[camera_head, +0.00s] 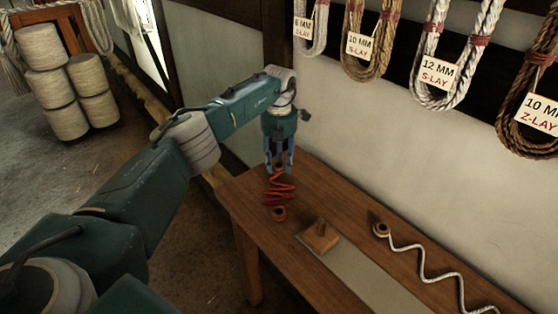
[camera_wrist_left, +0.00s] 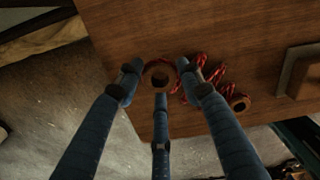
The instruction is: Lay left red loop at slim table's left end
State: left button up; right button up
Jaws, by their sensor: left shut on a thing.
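A red rope (camera_head: 279,187) runs in a zigzag at the left end of the slim wooden table (camera_head: 240,205). Its near end has a round brown eye (camera_head: 279,214) lying on the wood. My left gripper (camera_head: 279,168) points down over the rope's far end and is shut on the red loop there. In the left wrist view, that loop with its brown ring (camera_wrist_left: 159,75) sits between the three blue fingers, close to the table's edge. The rest of the red rope (camera_wrist_left: 200,72) and its other eye (camera_wrist_left: 239,103) lie to the right. My right gripper is out of view.
A white zigzag rope (camera_head: 430,272) with a brown eye (camera_head: 381,230) lies to the right. Labelled rope coils (camera_head: 440,60) hang on the wall behind.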

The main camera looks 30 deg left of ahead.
aim_at(279, 177)
pick_arm(q)
jog(key=shift+f+b, duration=0.8)
jog(key=shift+f, duration=0.7)
jog(key=o, duration=0.9)
jog(key=shift+o, duration=0.2)
jog(key=shift+r, duration=0.15)
notch_tip(279, 177, up, 12)
jog(key=shift+s+f, duration=0.1)
jog(key=shift+f, duration=0.1)
